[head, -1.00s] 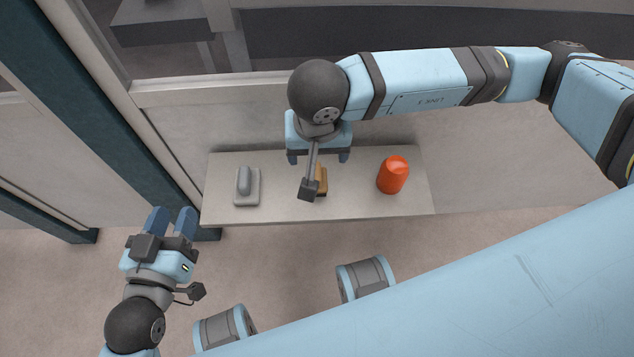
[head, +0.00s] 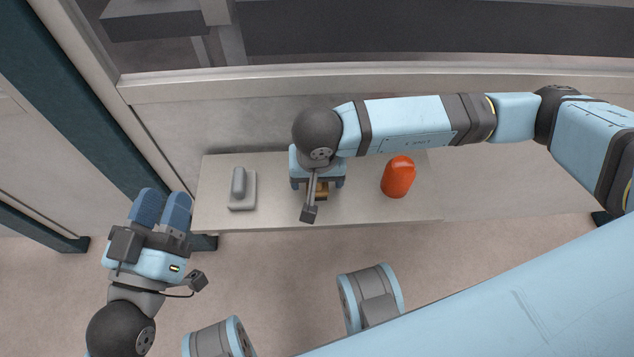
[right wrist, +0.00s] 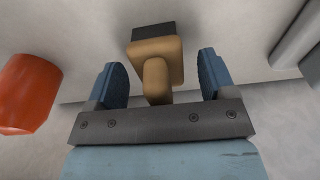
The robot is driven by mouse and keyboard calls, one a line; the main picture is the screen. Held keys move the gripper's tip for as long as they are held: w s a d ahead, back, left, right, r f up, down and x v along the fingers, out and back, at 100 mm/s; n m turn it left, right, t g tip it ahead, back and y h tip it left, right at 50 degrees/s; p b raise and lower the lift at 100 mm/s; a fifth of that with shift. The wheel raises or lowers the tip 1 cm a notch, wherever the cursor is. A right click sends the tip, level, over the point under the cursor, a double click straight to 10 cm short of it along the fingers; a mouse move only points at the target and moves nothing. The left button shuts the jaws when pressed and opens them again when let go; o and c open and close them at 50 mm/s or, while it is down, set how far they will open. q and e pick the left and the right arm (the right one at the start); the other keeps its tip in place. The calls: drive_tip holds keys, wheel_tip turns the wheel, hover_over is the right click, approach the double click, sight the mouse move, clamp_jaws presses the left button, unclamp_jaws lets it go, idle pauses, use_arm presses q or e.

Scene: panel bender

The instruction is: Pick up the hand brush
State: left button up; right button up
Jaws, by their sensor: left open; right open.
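The hand brush (head: 322,196) lies on the pale shelf (head: 275,212), mostly hidden in the head view by my right gripper (head: 317,186). In the right wrist view the brush (right wrist: 155,62) shows a tan wooden body and handle with a dark bristle end. My right gripper (right wrist: 160,78) is open, with its blue fingers on either side of the brush handle and a visible gap on both sides. My left gripper (head: 162,208) is open and empty, off the shelf's left front corner.
On the shelf, a grey block with a raised grip (head: 241,190) stands left of the brush and an orange-red cylinder (head: 398,177) stands right of it. The cylinder also shows in the right wrist view (right wrist: 28,95). A pale wall (head: 210,126) rises behind the shelf.

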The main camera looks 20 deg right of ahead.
drive_tip(key=c, duration=1)
drive_tip(key=shift+r, duration=0.1)
